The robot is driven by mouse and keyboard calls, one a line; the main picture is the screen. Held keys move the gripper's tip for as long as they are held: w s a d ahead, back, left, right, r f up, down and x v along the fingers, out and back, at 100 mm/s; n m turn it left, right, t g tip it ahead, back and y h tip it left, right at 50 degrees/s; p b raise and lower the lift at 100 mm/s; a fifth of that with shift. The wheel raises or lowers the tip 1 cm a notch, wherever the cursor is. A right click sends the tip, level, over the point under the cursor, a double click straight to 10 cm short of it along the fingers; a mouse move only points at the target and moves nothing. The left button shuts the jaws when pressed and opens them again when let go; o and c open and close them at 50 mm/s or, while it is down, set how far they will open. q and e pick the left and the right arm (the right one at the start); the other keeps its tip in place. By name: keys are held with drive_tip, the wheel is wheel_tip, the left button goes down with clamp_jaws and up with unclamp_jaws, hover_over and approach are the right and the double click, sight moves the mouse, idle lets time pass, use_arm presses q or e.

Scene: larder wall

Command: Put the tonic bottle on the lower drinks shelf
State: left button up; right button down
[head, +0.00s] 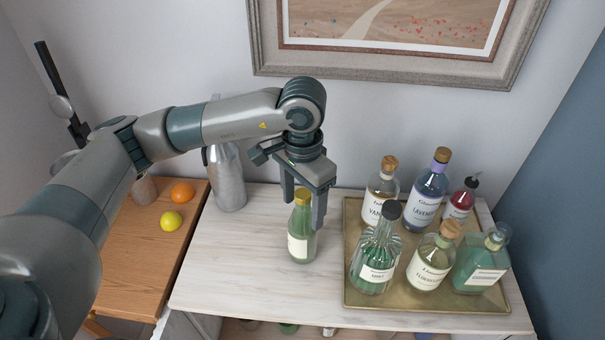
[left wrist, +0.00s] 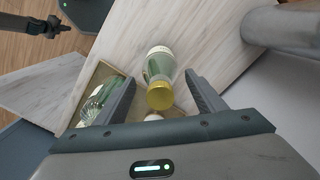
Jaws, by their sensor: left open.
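The tonic bottle (head: 301,240), pale green with a gold cap and a cream label, stands upright on the white worktop (head: 240,275). My left gripper (head: 303,214) is above it, pointing down and open, with one finger on each side of the cap and neck. In the left wrist view the bottle (left wrist: 160,62) shows between the two spread fingers; I cannot tell whether either touches it. Under the worktop, part of the lower shelf (head: 370,334) shows at the bottom edge of the head view, with several items cut off. My right gripper is out of view.
A brass tray (head: 352,290) with several bottles stands to the right. A silver bottle (head: 228,180) stands behind left. A lower wooden surface (head: 150,245) at the left carries an orange (head: 182,192) and a lemon (head: 171,221). The worktop's front left is clear.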

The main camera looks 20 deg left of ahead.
use_arm(q)
wheel_tip(320, 180, up, 9)
drive_tip(key=b, duration=0.4)
drive_tip(key=shift+r, duration=0.85)
